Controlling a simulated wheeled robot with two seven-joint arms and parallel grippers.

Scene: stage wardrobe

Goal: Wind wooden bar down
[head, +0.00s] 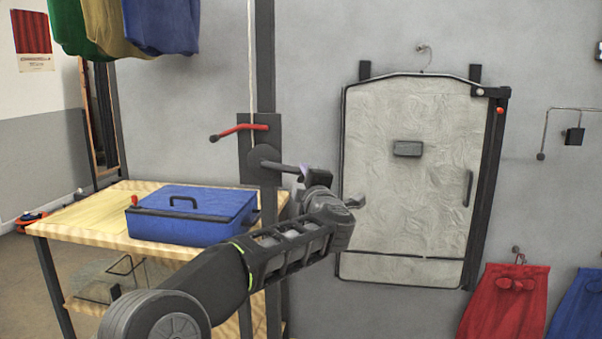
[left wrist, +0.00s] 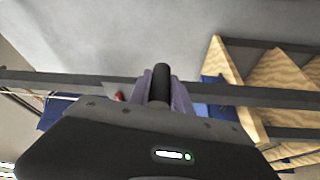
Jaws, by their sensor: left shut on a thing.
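A dark winch (head: 264,155) is mounted on a post above the right end of the wooden table. Its crank (head: 285,168) sticks out to the right. My left gripper (head: 305,173) is shut on the crank's dark handle, which shows between the fingers in the left wrist view (left wrist: 162,82). A lever with a red grip (head: 238,131) sits on the plate above the winch. A pale rope (head: 251,60) runs up the post. Green, yellow and blue garments (head: 125,28) hang at the top left; the wooden bar itself is not visible. My right gripper is out of view.
A blue box (head: 190,215) with a black handle stands on the wooden table (head: 85,215), below and left of the winch. A pale padded panel (head: 410,190) is on the wall to the right. Red and blue garments (head: 505,305) hang at the lower right.

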